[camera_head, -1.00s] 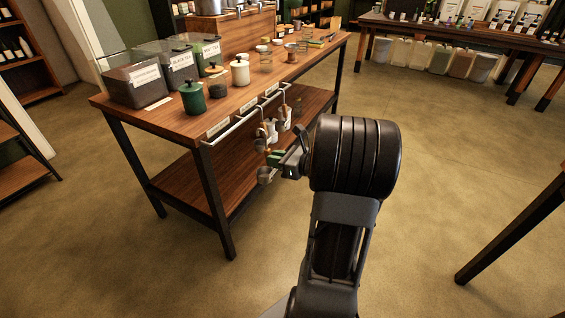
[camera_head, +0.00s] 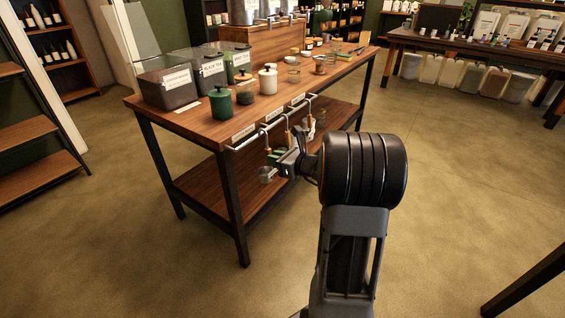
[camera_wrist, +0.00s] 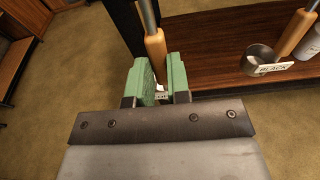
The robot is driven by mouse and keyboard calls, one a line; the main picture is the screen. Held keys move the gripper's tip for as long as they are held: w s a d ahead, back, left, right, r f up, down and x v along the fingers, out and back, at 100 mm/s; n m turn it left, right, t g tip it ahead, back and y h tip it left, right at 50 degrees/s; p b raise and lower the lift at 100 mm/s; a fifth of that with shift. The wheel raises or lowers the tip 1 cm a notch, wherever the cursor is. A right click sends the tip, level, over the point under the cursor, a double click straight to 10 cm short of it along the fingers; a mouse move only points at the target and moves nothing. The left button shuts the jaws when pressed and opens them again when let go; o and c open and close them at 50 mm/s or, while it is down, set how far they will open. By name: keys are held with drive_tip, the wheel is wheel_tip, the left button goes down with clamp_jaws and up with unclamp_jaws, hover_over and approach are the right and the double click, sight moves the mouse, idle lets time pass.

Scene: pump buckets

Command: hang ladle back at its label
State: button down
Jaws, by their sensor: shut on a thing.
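The ladle in my gripper has a wooden handle (camera_wrist: 155,44) and a metal stem above it. The handle stands between the green finger pads in the wrist view. My gripper (camera_head: 279,157) is shut on it in front of the table's rail (camera_head: 247,140). Small white labels run along the table edge, the leftmost label (camera_head: 243,133) nearest the held ladle. Their text is too small to read.
Other ladles hang to the right; one has a wooden handle (camera_wrist: 292,34) and a tag reading BLACK (camera_wrist: 274,68). Jars and bins stand on the tabletop. A lower shelf (camera_head: 222,198) lies below the rail, and a black table leg (camera_head: 233,205) stands to the left. Front floor is clear.

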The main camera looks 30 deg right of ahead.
drive_tip(key=shift+r+x, duration=0.2)
drive_tip(key=shift+x, duration=0.7)
drive_tip(key=shift+r+x, duration=0.15)
drive_tip(key=shift+x, duration=0.7)
drive_tip(key=shift+w+a+f+b, duration=0.1)
drive_tip(key=shift+w+f+b, duration=0.05)
drive_tip(key=shift+f+b, duration=0.5)
drive_tip(key=shift+w+a+f+b, duration=0.1)
drive_tip(key=shift+w+f+b, duration=0.05)
drive_tip(key=shift+f+b, duration=0.5)
drive_tip(key=shift+f, duration=0.1)
drive_tip(key=c, duration=1)
unclamp_jaws()
